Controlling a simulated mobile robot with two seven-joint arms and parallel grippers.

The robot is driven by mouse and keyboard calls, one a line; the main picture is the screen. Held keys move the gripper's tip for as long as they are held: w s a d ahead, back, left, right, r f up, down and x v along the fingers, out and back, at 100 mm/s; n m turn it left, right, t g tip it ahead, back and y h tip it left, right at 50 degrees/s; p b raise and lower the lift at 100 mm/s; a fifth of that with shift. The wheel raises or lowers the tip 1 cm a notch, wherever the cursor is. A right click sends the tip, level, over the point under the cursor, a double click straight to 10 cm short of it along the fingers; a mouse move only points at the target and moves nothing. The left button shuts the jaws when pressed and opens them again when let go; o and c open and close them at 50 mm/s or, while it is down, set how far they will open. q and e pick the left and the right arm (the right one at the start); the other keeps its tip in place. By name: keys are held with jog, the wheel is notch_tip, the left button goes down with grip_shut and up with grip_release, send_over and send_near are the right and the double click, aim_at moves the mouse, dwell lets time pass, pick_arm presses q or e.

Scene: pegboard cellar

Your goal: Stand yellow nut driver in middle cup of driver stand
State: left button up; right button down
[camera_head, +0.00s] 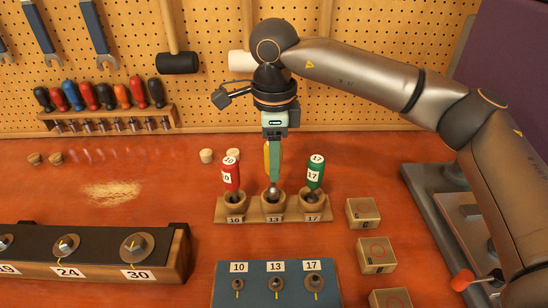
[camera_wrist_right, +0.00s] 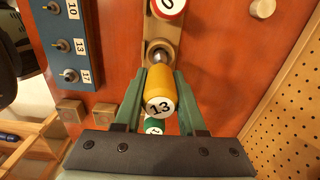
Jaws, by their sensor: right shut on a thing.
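The yellow nut driver (camera_head: 266,155) is upright between the fingers of my right gripper (camera_head: 272,165), which is shut on its handle. Its label 13 faces the right wrist view (camera_wrist_right: 160,95). The driver's metal socket shows at the mouth of the middle cup, marked 13, of the wooden driver stand (camera_head: 253,214); I cannot tell how deep it sits. The red driver (camera_head: 231,177) stands in the left cup, marked 10, and the green driver (camera_head: 315,175) in the right cup, marked 17. My left gripper is not in view.
A blue board (camera_head: 257,298) with nuts marked 10, 13 and 17 lies in front of the stand. Small wooden blocks (camera_head: 362,212) are to the right. A pegboard (camera_head: 215,90) with hanging tools is behind. Bare red bench top is left of the stand.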

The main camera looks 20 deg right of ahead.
jog(key=shift+f+b, duration=0.35)
jog(key=shift+f, duration=0.25)
jog(key=shift+f, duration=0.15)
jog(key=shift+f+b, duration=0.85)
jog(key=shift+f, duration=0.2)
jog(key=shift+c, duration=2)
grip_release()
